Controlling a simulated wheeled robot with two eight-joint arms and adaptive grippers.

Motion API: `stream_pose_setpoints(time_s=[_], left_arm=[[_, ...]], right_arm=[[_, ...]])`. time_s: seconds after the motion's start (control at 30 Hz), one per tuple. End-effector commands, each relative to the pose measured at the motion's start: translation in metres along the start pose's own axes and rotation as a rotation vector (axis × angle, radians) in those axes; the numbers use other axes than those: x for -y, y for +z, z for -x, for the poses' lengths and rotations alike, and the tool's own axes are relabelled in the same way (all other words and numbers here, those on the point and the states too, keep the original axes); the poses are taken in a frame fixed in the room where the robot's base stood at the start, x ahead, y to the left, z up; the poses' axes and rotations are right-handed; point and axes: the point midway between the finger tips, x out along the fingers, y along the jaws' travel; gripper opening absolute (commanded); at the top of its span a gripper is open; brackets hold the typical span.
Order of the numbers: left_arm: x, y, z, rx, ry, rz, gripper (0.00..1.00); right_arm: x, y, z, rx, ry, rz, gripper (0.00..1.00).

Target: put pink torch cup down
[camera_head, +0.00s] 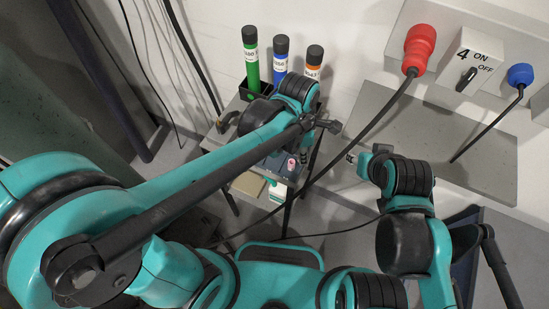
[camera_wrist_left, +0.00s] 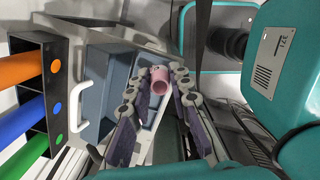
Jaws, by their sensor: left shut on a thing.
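The pink torch cup (camera_wrist_left: 160,80) shows in the left wrist view as a short pink tube with an open end. My left gripper (camera_wrist_left: 157,67) has its two dark, jointed fingers on either side of the cup and is shut on it. In the head view a small pink spot, likely the cup (camera_head: 291,165), shows below my left forearm; the left fingers are mostly hidden there.
Green (camera_head: 251,58), blue (camera_head: 280,57) and orange (camera_head: 313,62) tubes with black caps stand in a black rack (camera_wrist_left: 40,95) on a small table. Cables cross the view.

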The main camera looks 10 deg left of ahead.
Motion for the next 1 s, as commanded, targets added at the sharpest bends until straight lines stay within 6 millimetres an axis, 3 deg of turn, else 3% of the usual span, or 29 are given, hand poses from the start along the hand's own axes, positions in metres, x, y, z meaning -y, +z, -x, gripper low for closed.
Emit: stream_pose_setpoints(time_s=[0.2,0.4,0.57,0.8,1.0], left_arm=[[-0.032,-0.049,-0.029,0.001,0.001,0.010,0.02],[-0.048,-0.074,-0.042,0.001,0.000,0.006,0.02],[-0.051,-0.079,-0.049,0.001,0.000,0.003,0.02],[-0.051,-0.082,-0.083,0.001,0.000,0.003,0.02],[-0.051,-0.083,-0.083,0.000,0.000,0.003,0.02]], right_arm=[[0.000,0.010,-0.014,0.000,0.000,0.000,0.40],[0.000,0.014,-0.019,0.000,0.000,0.000,0.40],[0.000,0.015,-0.021,0.000,0.000,0.000,0.40],[0.000,0.024,-0.034,0.000,0.000,0.000,0.40],[0.000,0.023,-0.033,0.000,0.000,0.000,0.40]])
